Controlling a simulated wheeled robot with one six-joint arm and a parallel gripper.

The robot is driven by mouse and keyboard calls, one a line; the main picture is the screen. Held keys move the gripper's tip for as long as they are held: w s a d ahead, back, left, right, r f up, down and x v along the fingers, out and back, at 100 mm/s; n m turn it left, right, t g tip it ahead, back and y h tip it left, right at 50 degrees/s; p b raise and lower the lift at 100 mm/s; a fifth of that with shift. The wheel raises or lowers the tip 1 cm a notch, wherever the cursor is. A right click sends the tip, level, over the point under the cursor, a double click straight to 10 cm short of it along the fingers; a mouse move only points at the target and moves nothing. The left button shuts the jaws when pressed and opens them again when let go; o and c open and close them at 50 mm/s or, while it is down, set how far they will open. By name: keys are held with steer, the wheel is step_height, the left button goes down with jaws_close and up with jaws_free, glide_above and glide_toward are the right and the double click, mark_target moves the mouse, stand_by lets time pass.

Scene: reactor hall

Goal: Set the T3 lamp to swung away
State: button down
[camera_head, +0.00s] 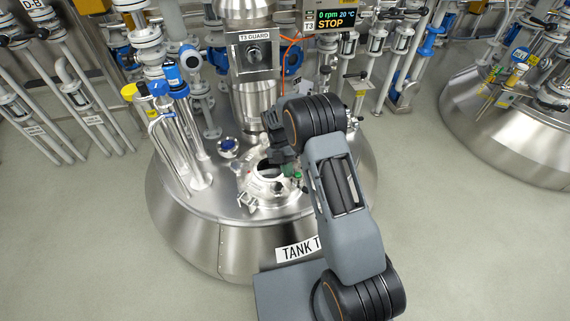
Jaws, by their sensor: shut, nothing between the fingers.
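The steel tank (190,235) stands in the middle, with its "TANK T" label (296,249) partly covered by my arm. A round open manway (262,186) sits on the tank top. A small green part (298,175) is at its right rim. I cannot tell for sure which fitting is the T3 lamp; it may be hidden behind my arm. My gripper (277,158) is dark and shut, with nothing visible in it. It is over the far side of the manway; I cannot tell whether it touches anything.
The "T3 GUARD" box (254,56) and agitator column rise behind my gripper. A display (328,19) reads 0 rpm, 20 °C, STOP. Glass tubes with blue caps (174,78) stand at left. A blue-topped fitting (228,147) is nearby. Another tank (510,120) is at right. The floor around is clear.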

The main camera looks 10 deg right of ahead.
mark_target(301, 174)
steer(key=shift+s+d+r+p, duration=0.1)
steer(key=shift+s+d+p, duration=0.4)
steer(key=shift+d+p, duration=0.4)
steer(key=shift+s+d+p, duration=0.25)
steer(key=shift+d+p, duration=0.25)
steer(key=shift+p, duration=0.35)
steer(key=shift+s+d+p, duration=0.1)
steer(key=shift+d+p, duration=0.2)
steer(key=shift+d, duration=0.3)
steer(key=shift+w, duration=0.25)
